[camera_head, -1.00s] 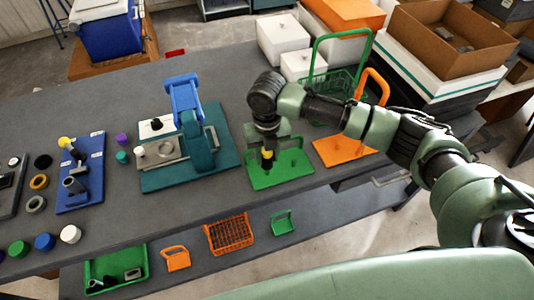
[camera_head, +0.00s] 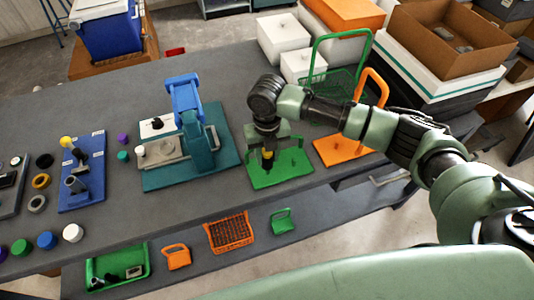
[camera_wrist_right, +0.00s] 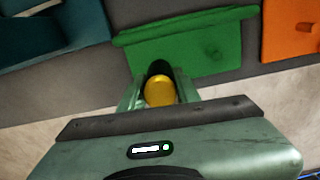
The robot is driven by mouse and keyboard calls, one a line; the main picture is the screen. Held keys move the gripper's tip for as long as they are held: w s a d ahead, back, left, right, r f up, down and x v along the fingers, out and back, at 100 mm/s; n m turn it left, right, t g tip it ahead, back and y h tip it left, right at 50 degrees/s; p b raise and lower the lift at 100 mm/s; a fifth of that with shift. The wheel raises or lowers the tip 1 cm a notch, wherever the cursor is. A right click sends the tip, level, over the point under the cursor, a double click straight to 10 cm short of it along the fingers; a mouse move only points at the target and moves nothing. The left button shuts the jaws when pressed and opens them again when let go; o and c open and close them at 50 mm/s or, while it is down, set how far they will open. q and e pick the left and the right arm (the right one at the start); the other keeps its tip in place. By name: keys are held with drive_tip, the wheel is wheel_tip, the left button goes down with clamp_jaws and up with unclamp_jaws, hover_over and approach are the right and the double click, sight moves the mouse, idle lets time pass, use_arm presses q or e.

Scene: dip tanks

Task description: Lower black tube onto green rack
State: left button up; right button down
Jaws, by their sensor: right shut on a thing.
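My right gripper (camera_head: 268,151) is shut on the black tube (camera_head: 268,163), which has a yellow band and hangs roughly upright. In the right wrist view the yellow end (camera_wrist_right: 159,91) of the tube shows between the fingers. The green rack (camera_wrist_right: 205,48) also lies beyond the fingers in the right wrist view. My left gripper is not in view.
An orange rack (camera_head: 340,150) lies right of the green one. A teal base (camera_head: 225,160) with a blue-handled press (camera_head: 184,95) stands to the left. A lower shelf with an orange basket (camera_head: 230,233) is in front.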

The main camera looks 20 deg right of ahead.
drive_tip(key=shift+f+b, duration=0.85)
drive_tip(key=shift+f, duration=1)
idle(0.6)
idle(0.4)
drive_tip(key=shift+c, duration=2.3)
unclamp_jaws()
wheel_tip(320, 180, up, 8)
drive_tip(key=p, duration=0.7)
drive_tip(key=shift+p, duration=0.35)
